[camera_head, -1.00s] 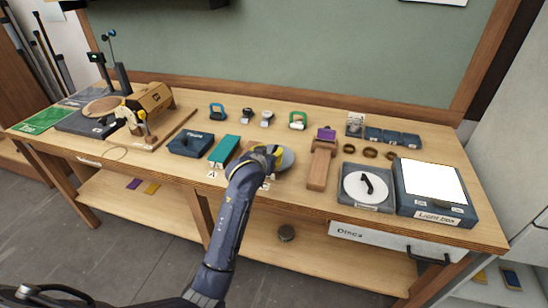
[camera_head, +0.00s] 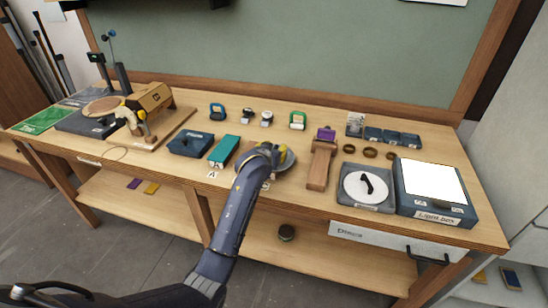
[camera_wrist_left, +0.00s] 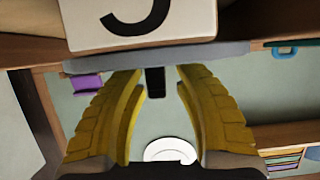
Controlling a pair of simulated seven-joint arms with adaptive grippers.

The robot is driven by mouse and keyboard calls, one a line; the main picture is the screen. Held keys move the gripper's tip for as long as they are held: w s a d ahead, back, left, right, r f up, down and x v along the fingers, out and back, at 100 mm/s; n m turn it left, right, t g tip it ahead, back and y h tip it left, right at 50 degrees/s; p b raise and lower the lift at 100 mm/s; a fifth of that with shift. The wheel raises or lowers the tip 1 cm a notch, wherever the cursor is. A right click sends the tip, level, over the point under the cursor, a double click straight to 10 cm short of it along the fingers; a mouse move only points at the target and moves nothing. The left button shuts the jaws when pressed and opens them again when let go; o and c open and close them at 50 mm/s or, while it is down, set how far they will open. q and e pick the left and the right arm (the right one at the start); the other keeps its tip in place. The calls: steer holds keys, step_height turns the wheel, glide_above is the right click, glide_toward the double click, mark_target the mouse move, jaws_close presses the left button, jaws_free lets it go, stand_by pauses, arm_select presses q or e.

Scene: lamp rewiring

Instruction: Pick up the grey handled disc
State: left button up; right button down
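The grey handled disc (camera_head: 288,163) is near the table's front edge, left of the wooden holder with the purple piece. My left gripper (camera_head: 281,154) is over it and hides much of it. In the left wrist view the disc (camera_wrist_left: 225,50) shows nearly edge-on as a grey bar, with its dark handle (camera_wrist_left: 155,82) between my yellow fingers. The left gripper (camera_wrist_left: 162,78) looks open there, with a visible gap between the handle and the right-hand finger. Contact on the other side is unclear. My right gripper is not in view.
The wooden holder (camera_head: 320,168) stands close right of the disc. A teal block (camera_head: 225,148) and a dark blue box (camera_head: 191,144) are to its left. A dark tray with a white disc (camera_head: 365,186) and a light box (camera_head: 432,184) are further right.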

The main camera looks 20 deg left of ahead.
arm_select(q)
jaws_close()
steer(key=shift+r, duration=0.2)
stand_by(0.3)
